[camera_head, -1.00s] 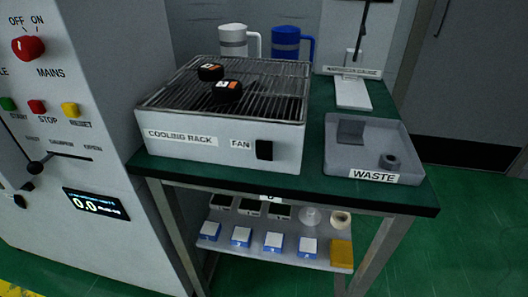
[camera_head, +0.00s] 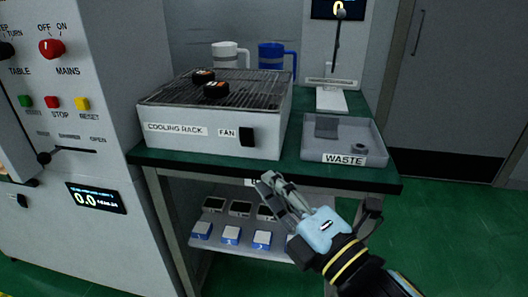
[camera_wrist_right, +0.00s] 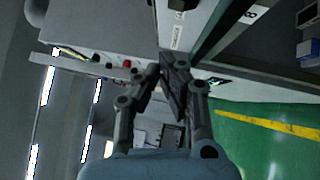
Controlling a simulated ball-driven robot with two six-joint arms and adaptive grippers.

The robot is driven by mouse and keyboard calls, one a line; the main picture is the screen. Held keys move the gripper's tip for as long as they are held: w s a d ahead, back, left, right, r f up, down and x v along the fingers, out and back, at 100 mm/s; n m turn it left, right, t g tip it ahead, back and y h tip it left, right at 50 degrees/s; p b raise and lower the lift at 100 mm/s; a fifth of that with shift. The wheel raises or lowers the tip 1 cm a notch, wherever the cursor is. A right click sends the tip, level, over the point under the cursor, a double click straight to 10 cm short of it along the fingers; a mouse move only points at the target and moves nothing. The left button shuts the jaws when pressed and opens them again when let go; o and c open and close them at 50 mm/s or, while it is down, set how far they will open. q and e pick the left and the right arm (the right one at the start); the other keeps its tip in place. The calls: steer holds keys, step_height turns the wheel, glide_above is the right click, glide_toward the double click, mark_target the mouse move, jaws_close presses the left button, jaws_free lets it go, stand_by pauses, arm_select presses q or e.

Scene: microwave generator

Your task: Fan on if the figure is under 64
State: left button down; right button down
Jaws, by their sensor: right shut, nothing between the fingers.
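The machine's small display (camera_head: 95,198) reads 0.0, with tiny text too small to read. A second display (camera_head: 338,9) at the top is cut off and shows a 0. My right gripper (camera_head: 270,184) is shut and empty, below and right of the switch, in front of the table edge. It also shows shut in the wrist view (camera_wrist_right: 168,68). My left gripper is out of view.
A white mug (camera_head: 226,54) and a blue mug (camera_head: 272,56) stand behind. The waste tray (camera_head: 345,158) is to the right. A lower shelf (camera_head: 215,252) holds several small boxes. The mains knob (camera_head: 51,48) is red.

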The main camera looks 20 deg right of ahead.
mark_target(247, 141)
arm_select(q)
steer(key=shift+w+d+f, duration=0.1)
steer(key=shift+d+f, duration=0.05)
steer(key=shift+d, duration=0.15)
arm_select(e)
steer(key=shift+f, duration=0.45)
steer(key=shift+s, duration=0.1)
